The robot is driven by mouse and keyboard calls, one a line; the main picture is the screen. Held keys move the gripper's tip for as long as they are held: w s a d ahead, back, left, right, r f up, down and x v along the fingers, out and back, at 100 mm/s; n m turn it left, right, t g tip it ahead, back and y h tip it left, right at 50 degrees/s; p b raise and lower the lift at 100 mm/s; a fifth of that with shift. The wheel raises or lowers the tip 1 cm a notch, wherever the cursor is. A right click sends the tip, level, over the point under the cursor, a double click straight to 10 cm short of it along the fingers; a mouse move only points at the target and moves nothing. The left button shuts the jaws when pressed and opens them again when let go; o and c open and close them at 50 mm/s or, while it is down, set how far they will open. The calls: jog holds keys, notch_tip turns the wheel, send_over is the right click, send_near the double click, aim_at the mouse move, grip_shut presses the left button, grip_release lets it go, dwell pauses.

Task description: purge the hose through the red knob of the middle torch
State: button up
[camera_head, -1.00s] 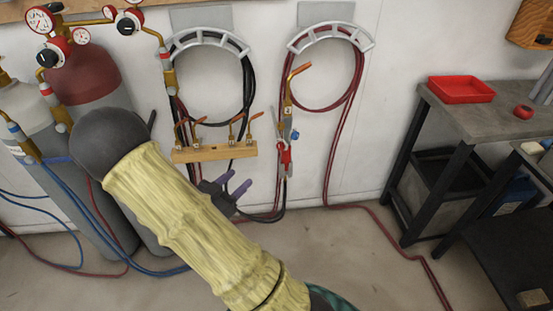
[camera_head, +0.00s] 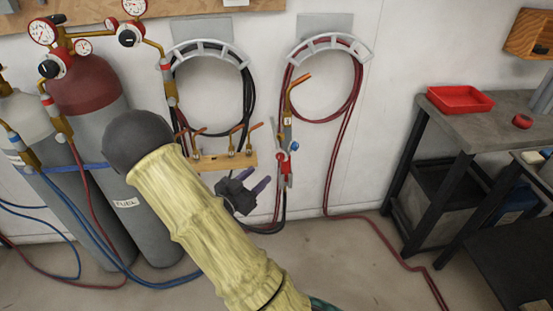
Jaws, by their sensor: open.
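One torch (camera_head: 288,128) with a brass, upward-bent tip hangs upright against the wall, in front of the red hose coil. A blue knob (camera_head: 294,146) sits on its right side. Red parts (camera_head: 283,166) show lower on its body; I cannot tell which of them is the red knob. No other full torch is clear to me, so I cannot confirm it is the middle one. My gripper (camera_head: 256,181), with purple fingertips, is open and empty. In the picture it is left of and slightly below the torch's red parts, apart from them.
A wooden rack (camera_head: 216,162) with several brass tips is up and left of my gripper. Gas cylinders (camera_head: 108,110) with gauges stand left. Red hose (camera_head: 385,228) runs along the floor. A grey bench (camera_head: 468,126) with a red tray (camera_head: 460,91) stands right.

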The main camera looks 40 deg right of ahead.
aim_at(279, 157)
jog(key=x, duration=1)
jog(key=shift+p, duration=0.35)
jog(key=c, duration=1)
